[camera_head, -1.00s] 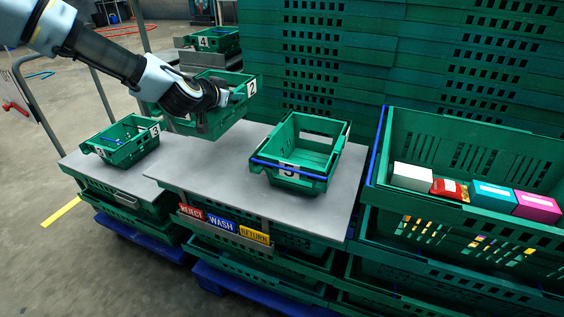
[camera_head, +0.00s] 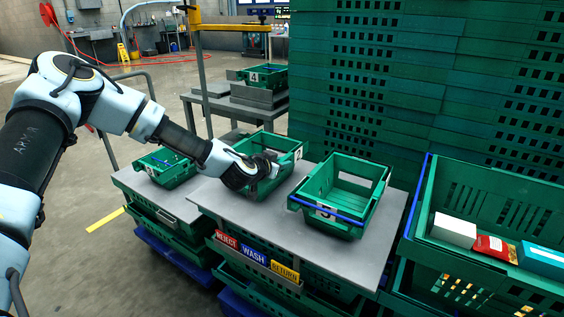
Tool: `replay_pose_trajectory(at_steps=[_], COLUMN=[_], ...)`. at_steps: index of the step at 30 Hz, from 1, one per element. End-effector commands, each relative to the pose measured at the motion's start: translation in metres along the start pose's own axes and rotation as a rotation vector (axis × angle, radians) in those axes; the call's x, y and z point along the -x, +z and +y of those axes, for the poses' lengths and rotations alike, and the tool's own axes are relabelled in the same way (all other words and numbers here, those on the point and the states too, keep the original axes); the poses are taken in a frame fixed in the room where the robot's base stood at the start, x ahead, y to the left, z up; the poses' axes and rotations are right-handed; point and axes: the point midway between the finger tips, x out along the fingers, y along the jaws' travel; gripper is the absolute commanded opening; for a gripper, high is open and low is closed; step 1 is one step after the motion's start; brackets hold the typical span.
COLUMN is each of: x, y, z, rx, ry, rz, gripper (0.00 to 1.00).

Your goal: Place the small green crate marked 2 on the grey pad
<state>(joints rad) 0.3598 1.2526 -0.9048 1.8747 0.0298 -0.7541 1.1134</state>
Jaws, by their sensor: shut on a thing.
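My gripper (camera_head: 262,171) is shut on the small green crate marked 2 (camera_head: 288,160), gripping its near side. The crate is upright, over the left back part of the grey pad (camera_head: 285,226), the flat grey top above the coloured signs. My gripper hides part of the crate's near wall and base, so I cannot tell whether it touches the pad.
A green crate with a blue bar (camera_head: 345,199) stands on the pad's right part. Another small crate (camera_head: 168,167) sits on a grey top to the left. Crate 4 (camera_head: 262,76) stands behind. A big crate with boxes (camera_head: 487,195) is at right; stacked green crates (camera_head: 400,70) rise behind.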

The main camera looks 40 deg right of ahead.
Motion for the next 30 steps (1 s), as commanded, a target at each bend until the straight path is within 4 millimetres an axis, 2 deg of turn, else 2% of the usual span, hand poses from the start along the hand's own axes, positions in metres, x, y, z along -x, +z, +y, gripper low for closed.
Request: replay_pose_trajectory(at_steps=[11,12,20,30], x=[-0.0019,-0.0019,-0.0014,0.0004], y=[0.0027,0.0041,0.0032,-0.0011], z=[0.0003,0.0006,0.0005,-0.0004], rx=[-0.004,-0.002,-0.001,0.001], ry=[-0.001,0.000,0.000,0.000], rz=[0.003,0.001,0.001,0.000], gripper=[0.00,0.26,0.55,0.55])
